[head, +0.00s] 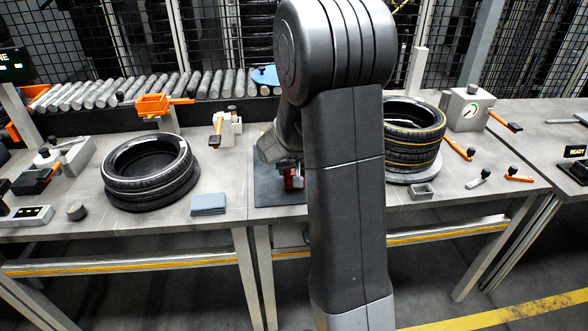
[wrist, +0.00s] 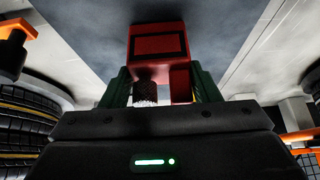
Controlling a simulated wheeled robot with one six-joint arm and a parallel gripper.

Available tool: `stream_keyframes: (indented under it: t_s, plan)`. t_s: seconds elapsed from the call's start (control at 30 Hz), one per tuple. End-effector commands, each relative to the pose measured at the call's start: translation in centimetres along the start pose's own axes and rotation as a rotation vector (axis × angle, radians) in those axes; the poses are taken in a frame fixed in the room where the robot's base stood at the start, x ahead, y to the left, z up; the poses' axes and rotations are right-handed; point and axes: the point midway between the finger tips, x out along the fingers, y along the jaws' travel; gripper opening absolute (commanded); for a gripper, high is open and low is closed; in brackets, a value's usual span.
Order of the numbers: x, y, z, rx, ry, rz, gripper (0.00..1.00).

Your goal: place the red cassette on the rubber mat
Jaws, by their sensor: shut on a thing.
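The red cassette (wrist: 158,42) is between the green-sided fingers of my gripper (wrist: 160,88) in the wrist view, and my gripper is shut on it. In the head view the cassette (head: 292,181) shows only partly, beside my arm, which hides the rest. The dark rubber mat (head: 267,191) lies on the table, its right part behind my arm. It also shows as a dark surface in the wrist view (wrist: 85,35). The cassette is over the mat, but I cannot tell whether it touches it.
A tyre (head: 150,168) stands left of the mat, and stacked tyres (head: 411,135) stand to its right. A folded blue cloth (head: 208,204) lies left of the mat.

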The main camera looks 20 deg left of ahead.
Motion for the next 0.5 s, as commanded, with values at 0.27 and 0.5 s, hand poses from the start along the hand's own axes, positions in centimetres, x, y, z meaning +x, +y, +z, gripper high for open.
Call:
stream_keyframes:
  t_s: [0.27, 0.5]
  plan:
    - [0.20, -0.01, 0.12, 0.000, 0.000, 0.000, 0.78]
    - [0.13, -0.01, 0.08, 0.000, 0.000, 0.000, 0.78]
